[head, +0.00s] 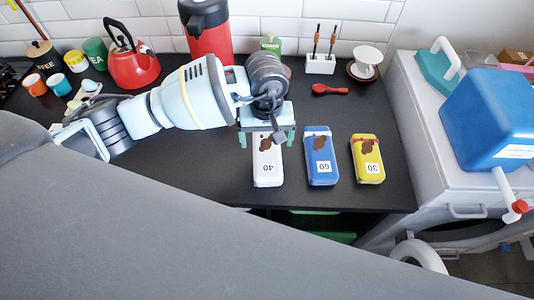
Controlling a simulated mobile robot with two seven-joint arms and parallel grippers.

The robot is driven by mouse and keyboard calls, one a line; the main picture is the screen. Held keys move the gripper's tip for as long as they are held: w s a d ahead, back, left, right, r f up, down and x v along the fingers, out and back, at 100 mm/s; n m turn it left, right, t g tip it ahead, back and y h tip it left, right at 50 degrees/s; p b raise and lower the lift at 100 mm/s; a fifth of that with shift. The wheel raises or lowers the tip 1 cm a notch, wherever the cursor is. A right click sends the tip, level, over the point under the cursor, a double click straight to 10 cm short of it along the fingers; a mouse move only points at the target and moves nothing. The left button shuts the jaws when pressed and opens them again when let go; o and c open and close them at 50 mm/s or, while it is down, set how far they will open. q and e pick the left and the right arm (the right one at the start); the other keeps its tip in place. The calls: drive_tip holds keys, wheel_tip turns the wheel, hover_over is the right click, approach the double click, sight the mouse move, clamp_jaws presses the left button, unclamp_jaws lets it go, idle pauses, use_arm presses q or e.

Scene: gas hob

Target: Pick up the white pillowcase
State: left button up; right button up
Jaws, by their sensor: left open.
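A white pack (267,168) with a brown patch and a label "40" lies on the dark counter near its front edge. It is the only white item of this kind, and it looks like a stiff pack; I see nothing that is clearly a pillowcase. My left gripper (267,138) is open, over the far end of the white pack. Its fingers show left and right of the pack. I cannot tell how far above the counter they are. The gripper hides the pack's far end. My right gripper is not in view.
A blue pack (320,149) labelled "60" and a yellow pack (368,154) labelled "30" lie to the right. Behind are a red kettle (132,66), a red flask (209,36) and a red spoon (331,90). A blue container (487,115) stands on the white machine at right.

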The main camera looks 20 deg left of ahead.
sight(267, 148)
use_arm(q)
drive_tip(key=shift+s+d+f, duration=0.1)
drive_tip(key=shift+f, duration=1.05)
drive_tip(key=shift+s+f, duration=0.1)
drive_tip(key=shift+f, duration=1.05)
drive_tip(key=c, duration=1.1)
